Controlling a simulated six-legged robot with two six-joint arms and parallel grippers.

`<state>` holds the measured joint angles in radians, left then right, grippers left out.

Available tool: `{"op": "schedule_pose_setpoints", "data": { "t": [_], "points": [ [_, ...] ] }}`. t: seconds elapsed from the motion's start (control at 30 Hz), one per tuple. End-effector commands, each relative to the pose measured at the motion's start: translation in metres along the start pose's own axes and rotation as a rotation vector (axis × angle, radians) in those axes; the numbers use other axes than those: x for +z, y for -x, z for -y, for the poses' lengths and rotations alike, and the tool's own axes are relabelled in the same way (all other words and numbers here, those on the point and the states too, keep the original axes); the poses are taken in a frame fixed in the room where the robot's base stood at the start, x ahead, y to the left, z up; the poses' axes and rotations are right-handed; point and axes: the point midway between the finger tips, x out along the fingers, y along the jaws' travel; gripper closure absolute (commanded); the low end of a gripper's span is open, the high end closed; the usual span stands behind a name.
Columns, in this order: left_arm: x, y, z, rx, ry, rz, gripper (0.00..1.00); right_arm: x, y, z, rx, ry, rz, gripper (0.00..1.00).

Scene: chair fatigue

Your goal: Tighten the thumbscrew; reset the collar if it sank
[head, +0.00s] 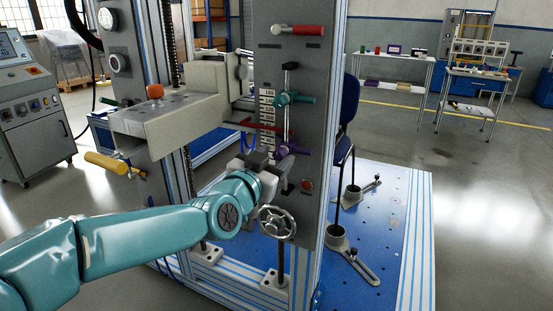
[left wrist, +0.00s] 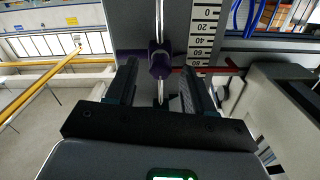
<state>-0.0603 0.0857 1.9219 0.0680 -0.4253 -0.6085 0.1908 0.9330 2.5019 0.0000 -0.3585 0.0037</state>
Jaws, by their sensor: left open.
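A purple collar with a knob (head: 287,150) sits low on a thin vertical rod beside a numbered scale (head: 267,110). A teal collar with a knob (head: 293,99) sits higher on the rod. My left gripper (head: 268,161) is just below and left of the purple part. In the left wrist view my open gripper (left wrist: 160,83) has one finger on each side of the purple part (left wrist: 160,62), with gaps visible; I cannot tell its depth between the fingers. The scale (left wrist: 204,28) stands to its right there. My right gripper is not in view.
A red pointer bar (head: 268,126) crosses near the scale. A handwheel (head: 277,222) is below my gripper, and a red-handled lever (head: 298,31) is high on the panel. A beige arm with an orange knob (head: 155,91) juts left. A blue chair (head: 348,105) stands behind.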

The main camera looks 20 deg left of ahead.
Motion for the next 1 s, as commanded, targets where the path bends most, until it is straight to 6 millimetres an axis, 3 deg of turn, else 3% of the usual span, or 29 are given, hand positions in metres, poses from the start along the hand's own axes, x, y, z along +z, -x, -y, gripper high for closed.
{"op": "schedule_pose_setpoints", "data": {
  "t": [0.17,0.43,0.47,0.6,1.0],
  "points": [
    [0.0003,-0.0140,0.0000,-0.001,0.000,0.000,0.47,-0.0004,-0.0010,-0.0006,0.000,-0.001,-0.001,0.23],
    [-0.0001,-0.0155,0.0002,-0.001,0.000,0.000,0.47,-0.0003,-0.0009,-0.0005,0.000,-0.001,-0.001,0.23],
    [-0.0001,-0.0154,0.0003,-0.001,0.000,0.000,0.54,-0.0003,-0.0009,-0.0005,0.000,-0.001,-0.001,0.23],
    [-0.0001,-0.0153,0.0002,-0.001,0.000,0.000,1.00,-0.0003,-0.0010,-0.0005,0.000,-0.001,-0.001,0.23],
    [-0.0009,-0.0151,0.0002,0.000,-0.053,0.001,1.00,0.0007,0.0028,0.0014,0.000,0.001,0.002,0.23]
  ]
}}
